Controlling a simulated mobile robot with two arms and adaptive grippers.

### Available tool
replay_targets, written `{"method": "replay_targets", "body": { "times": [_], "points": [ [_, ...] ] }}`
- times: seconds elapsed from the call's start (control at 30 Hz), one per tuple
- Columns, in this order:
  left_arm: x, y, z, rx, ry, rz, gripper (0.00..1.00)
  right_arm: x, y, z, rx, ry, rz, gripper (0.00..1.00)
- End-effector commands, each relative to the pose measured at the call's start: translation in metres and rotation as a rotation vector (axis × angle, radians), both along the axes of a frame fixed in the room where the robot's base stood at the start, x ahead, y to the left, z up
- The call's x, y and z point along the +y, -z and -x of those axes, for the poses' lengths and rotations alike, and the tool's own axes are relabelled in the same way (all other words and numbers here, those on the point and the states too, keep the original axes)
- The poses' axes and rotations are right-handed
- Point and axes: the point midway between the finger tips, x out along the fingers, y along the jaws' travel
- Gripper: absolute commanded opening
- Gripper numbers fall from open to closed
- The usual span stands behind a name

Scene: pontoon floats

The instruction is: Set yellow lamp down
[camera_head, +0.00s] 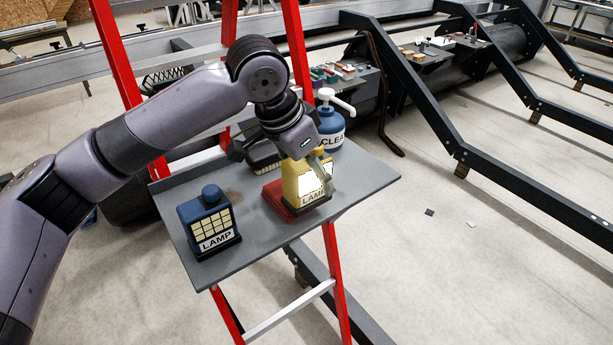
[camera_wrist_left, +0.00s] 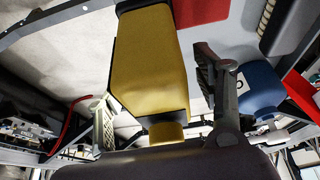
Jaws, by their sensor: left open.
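The yellow lamp (camera_head: 303,184), with white panels and a dark base, is upright at the shelf's front right. It also shows in the left wrist view (camera_wrist_left: 150,62). It is right beside or partly over a red pad (camera_head: 275,199); I cannot tell which, nor whether its base touches the shelf. My left gripper (camera_head: 288,160) is above the lamp with its fingers spread on either side. In the left wrist view the open fingers (camera_wrist_left: 158,85) stand apart from the lamp's body. My right gripper is not in view.
The grey shelf (camera_head: 245,262) is on a red ladder. A blue lamp (camera_head: 208,222) stands at its left. A blue pump bottle (camera_head: 331,125) stands close behind the yellow lamp, and a dark item (camera_head: 265,160) lies behind the gripper. The shelf's right corner is clear.

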Motion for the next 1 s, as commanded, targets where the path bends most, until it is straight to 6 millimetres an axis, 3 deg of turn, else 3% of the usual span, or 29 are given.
{"method": "replay_targets", "body": {
  "times": [0.13, 0.33, 1.0],
  "points": [
    [-0.0028, 0.0085, -0.0018, 0.0, 0.0, 0.0, 0.62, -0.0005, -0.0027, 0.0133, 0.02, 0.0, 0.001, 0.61],
    [-0.0028, 0.0091, -0.0019, 0.0, 0.0, 0.0, 0.61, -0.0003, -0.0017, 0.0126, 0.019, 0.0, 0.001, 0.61],
    [-0.0026, 0.0085, -0.0018, 0.0, 0.0, 0.0, 0.16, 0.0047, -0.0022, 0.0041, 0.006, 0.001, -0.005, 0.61]
  ]
}}
